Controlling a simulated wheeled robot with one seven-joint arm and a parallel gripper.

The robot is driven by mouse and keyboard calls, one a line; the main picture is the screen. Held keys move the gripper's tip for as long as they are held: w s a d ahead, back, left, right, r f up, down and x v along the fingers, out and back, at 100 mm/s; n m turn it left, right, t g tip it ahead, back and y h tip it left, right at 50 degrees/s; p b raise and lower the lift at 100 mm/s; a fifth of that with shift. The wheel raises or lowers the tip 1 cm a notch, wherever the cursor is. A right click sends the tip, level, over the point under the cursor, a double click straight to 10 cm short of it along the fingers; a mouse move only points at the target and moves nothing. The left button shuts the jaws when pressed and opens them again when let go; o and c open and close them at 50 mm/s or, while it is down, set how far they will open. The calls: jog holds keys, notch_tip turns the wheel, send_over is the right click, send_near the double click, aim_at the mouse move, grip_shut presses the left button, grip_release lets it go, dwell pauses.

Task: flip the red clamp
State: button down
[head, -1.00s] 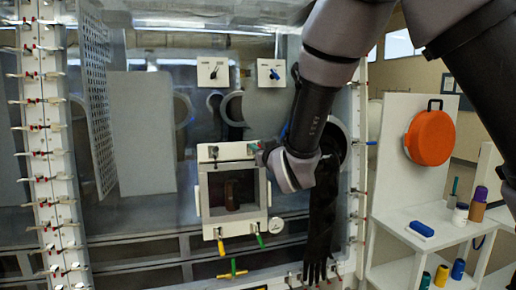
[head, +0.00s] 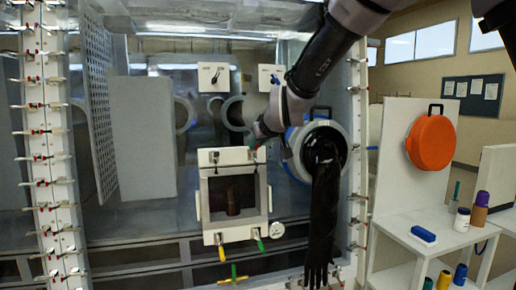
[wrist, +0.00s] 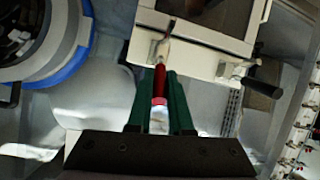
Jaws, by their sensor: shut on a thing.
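The red clamp (wrist: 160,80) is a slim red handle with a metal arm hooking up to the white box frame (wrist: 195,60). In the wrist view my gripper (wrist: 160,92) has its green fingers shut around the red handle, one on each side. In the head view my gripper (head: 257,140) is at the top right corner of the small white windowed box (head: 208,226) on the glovebox front. The clamp is mostly hidden there by the gripper.
Yellow (head: 221,250) and green (head: 259,243) clamp handles hang below the box. A glove port (head: 298,160) with a hanging black glove (head: 322,215) is close on the right. A shelf (head: 440,240) with bottles stands further right.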

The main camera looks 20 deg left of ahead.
jog(key=shift+w+a+r+g+h, duration=0.3)
jog(key=shift+w+r+g+h, duration=0.25)
jog(key=shift+g, duration=0.55)
jog(key=shift+w+a+r+g+h, duration=0.2)
jog(key=shift+w+g+h, duration=0.4)
jog(key=shift+g+h, duration=0.4)
jog(key=shift+w+a+f+g+h, duration=0.1)
jog(key=shift+w+a+g+h, duration=0.2)
jog(key=shift+g, duration=0.4)
jog(key=shift+w+a+r+g+h, duration=0.15)
jog(key=shift+g+h, duration=0.25)
jog(key=shift+g, duration=0.3)
jog(key=shift+w+a+f+g+h, duration=0.15)
jog(key=shift+w+g+h, duration=0.15)
jog(key=shift+g, duration=0.4)
jog(key=c, duration=0.8)
grip_release()
